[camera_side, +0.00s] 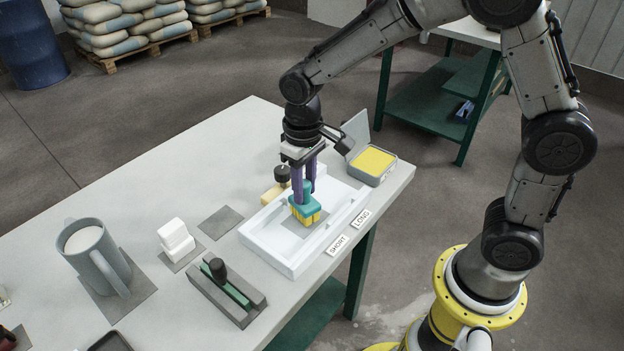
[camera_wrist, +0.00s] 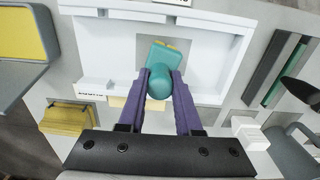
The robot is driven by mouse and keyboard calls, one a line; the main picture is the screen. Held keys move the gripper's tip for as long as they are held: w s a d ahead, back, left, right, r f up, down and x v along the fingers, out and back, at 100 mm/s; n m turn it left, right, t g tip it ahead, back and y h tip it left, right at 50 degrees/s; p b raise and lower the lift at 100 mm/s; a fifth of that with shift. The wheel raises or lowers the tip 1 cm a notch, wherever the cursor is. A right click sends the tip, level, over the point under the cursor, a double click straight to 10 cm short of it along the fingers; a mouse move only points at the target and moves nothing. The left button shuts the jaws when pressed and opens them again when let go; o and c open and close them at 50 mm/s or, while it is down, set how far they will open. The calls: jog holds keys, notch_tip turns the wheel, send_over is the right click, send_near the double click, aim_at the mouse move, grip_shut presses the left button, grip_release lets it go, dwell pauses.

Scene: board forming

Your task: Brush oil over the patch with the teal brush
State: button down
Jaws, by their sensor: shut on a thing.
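The teal brush (camera_side: 304,206) has a yellow lower part and stands upright inside a shallow white tray (camera_side: 272,262). My gripper (camera_side: 304,192) has purple fingers shut on the upper part of the brush. In the wrist view, the fingertips close on both sides of the round teal knob (camera_wrist: 160,83). The grey patch (camera_side: 303,234) lies on the tray floor under the brush and is partly hidden by it. The brush is at or very near the patch; I cannot tell whether they touch.
An open grey tin with a yellow pad (camera_side: 373,160) stands at the tray's right. A wooden block with a dark knob (camera_side: 271,194) is behind the tray. White blocks (camera_side: 176,238), a green and grey tool (camera_side: 228,291) and a mug (camera_side: 95,262) stand left. SHORT and LONG labels lie in front.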

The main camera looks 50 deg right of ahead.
jog(key=shift+a+r, duration=0.1)
jog(key=shift+a, duration=2.65)
notch_tip(320, 180, up, 7)
jog(key=shift+r, duration=0.2)
jog(key=shift+d, duration=0.1)
